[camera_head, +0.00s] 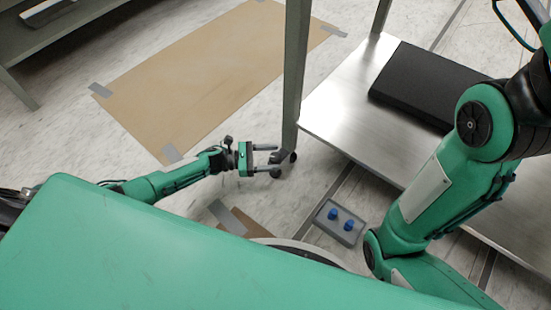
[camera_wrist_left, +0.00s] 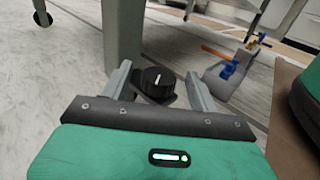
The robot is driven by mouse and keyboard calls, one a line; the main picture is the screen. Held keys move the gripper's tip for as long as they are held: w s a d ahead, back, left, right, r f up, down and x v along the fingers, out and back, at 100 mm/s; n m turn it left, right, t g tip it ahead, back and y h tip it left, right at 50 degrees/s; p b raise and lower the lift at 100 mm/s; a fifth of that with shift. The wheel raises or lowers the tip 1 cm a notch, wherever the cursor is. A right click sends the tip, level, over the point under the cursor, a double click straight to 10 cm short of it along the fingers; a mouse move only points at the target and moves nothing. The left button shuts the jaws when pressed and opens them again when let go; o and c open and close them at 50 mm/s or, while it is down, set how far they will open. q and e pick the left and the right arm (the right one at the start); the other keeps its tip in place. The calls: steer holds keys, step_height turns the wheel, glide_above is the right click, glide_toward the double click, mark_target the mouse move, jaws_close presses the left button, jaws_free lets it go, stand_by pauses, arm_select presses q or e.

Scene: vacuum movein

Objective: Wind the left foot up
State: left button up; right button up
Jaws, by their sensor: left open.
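The left foot (camera_head: 284,157) is a small dark foot at the bottom of the grey-green leg (camera_head: 297,75). In the left wrist view it shows as a black round knob (camera_wrist_left: 157,80) with a white line on top. My left gripper (camera_head: 275,160) is low over the floor, open, with its fingers pointing at the foot. In the wrist view its two fingers (camera_wrist_left: 160,84) stand on either side of the knob, with visible gaps. I cannot tell how deep the knob sits between them. My right arm (camera_head: 440,195) is at the right, but its gripper is out of view.
A metal shelf (camera_head: 340,105) with a black slab (camera_head: 425,85) is right of the leg. A small grey tray (camera_head: 341,236) with two blue pieces lies on the floor in front. A taped brown sheet (camera_head: 195,75) covers the floor behind. Open floor lies left of the leg.

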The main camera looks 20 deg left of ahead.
arm_select(q)
steer(key=shift+x, duration=0.95)
steer(key=shift+c, duration=0.2)
steer(key=c, duration=0.9)
steer(key=shift+c, duration=0.2)
